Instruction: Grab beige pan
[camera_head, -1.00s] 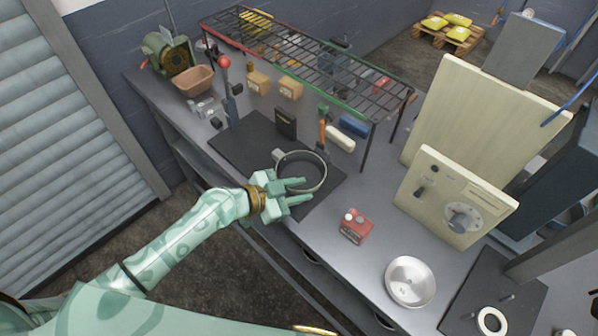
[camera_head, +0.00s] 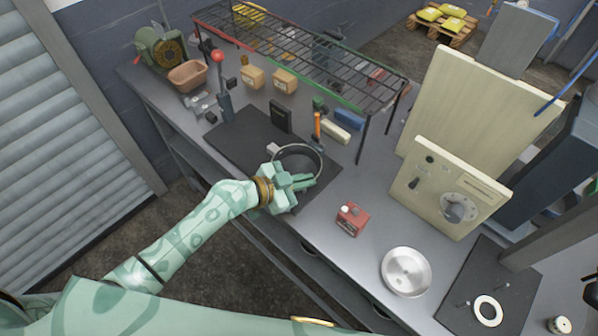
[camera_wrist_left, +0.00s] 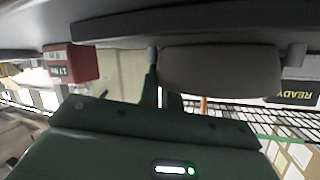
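The beige pan (camera_head: 319,172) is round and shallow, with a pale rim and a darker inside. It sits on the dark mat near the front of the bench. A short pale tab shows on its left side. My left gripper (camera_head: 303,183) is at the pan's near side, its fingers over the near rim. In the left wrist view the pan's rounded grey-beige side (camera_wrist_left: 220,72) is close up, with one green finger in front of its end and another partly hidden by it. I cannot tell whether the fingers touch it. My right gripper is out of view.
A red box (camera_head: 351,219) and a shiny metal bowl (camera_head: 405,272) stand right of the mat (camera_head: 232,140). A wire rack (camera_head: 300,55) rises behind, with small boxes below it. A beige panel with a dial (camera_head: 448,190) stands at right.

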